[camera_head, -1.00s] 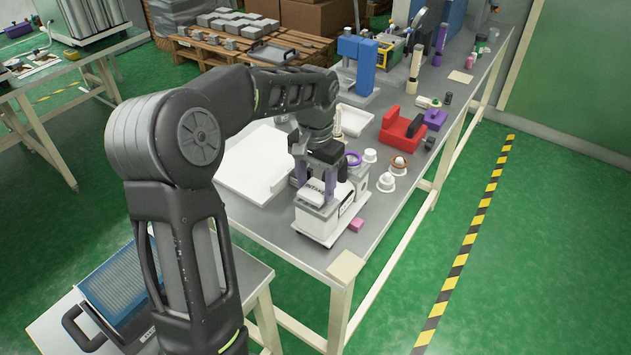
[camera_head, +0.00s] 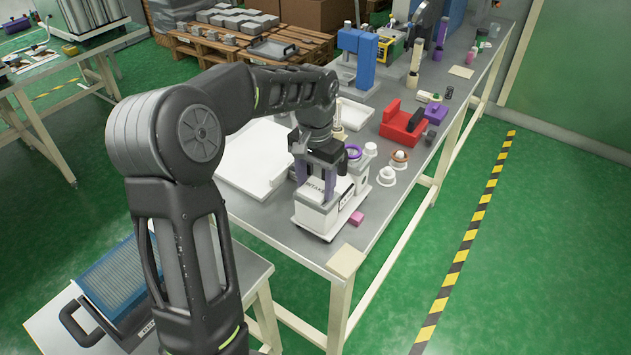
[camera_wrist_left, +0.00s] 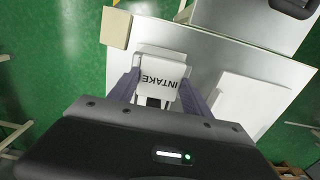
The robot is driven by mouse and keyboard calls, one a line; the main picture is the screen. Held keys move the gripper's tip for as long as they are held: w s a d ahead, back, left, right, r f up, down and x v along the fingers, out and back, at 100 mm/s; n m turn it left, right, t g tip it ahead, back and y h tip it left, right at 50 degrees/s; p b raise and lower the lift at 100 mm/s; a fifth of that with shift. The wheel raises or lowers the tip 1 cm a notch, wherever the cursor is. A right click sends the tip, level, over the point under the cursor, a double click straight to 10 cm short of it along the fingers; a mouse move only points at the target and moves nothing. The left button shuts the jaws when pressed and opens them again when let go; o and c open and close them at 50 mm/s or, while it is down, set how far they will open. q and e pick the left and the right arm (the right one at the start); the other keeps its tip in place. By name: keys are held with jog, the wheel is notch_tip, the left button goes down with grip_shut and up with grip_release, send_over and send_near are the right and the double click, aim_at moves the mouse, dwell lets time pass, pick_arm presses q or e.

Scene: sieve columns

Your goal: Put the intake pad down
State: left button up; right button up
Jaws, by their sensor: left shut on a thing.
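The intake pad (camera_wrist_left: 162,74) is a white piece lettered INTAKE; its lettering shows upside down in the left wrist view. My left gripper (camera_wrist_left: 160,95) is shut on it, with a purple-grey finger on either side. In the head view my left gripper (camera_head: 316,188) points down at the near end of the table, over a white box-like unit (camera_head: 322,217) on a flat base. The fingers and wrist cover part of the lettered piece there. I cannot tell whether it touches what is below. My right gripper is not in view.
A pink block (camera_head: 356,218) lies right of the white unit, and a beige pad (camera_head: 346,262) on the near table corner. A purple ring (camera_head: 353,152), white round parts (camera_head: 387,176) and a red holder (camera_head: 403,122) stand farther back.

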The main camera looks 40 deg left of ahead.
aim_at(315, 188)
pick_arm(q)
jog(key=shift+f, duration=0.3)
jog(key=o, duration=1.4)
jog(key=shift+c, duration=0.2)
jog(key=shift+r, duration=0.1)
notch_tip(315, 188, up, 8)
jog(key=shift+f+b, duration=0.15)
jog(key=shift+b, duration=0.2)
